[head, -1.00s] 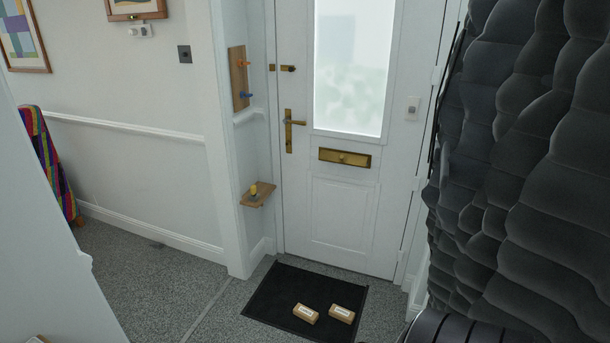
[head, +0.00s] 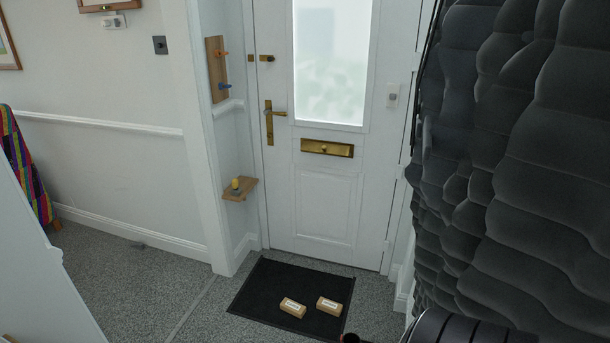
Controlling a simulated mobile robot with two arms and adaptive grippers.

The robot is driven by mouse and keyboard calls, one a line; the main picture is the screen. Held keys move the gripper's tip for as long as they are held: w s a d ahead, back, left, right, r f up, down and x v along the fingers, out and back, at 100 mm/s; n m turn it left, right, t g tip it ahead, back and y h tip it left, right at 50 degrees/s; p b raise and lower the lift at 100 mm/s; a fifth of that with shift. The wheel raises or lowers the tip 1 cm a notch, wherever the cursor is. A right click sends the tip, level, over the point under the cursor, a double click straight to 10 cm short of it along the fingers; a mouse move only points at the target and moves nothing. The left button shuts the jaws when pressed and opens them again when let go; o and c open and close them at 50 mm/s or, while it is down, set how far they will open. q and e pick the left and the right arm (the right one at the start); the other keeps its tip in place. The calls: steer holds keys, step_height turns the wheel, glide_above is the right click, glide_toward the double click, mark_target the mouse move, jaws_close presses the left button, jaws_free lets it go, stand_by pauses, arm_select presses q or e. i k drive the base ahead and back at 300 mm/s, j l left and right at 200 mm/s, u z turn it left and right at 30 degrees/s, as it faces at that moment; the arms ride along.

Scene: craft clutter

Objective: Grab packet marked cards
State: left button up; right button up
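Two small brown packets with white labels lie on the black doormat in the head view. The left packet (head: 293,308) and the right packet (head: 328,305) lie side by side with a small gap. Their label writing is too small to read, so I cannot tell which is marked cards. Neither of my grippers shows in the view.
The dark doormat (head: 262,289) lies before a closed white door (head: 323,205). A small wooden shelf (head: 236,194) with a yellow-topped item juts from the wall left of the door. Dark padded bulk (head: 530,170) fills the right side.

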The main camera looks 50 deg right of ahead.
mark_target(299, 310)
steer(key=i+l+z, duration=0.1)
steer(key=z, duration=0.3)
steer(key=i+z, duration=0.15)
steer(key=z, duration=0.3)
steer(key=i+z, duration=0.1)
steer(key=z, duration=0.3)
steer(key=i+z, duration=0.15)
steer(key=z, duration=0.25)
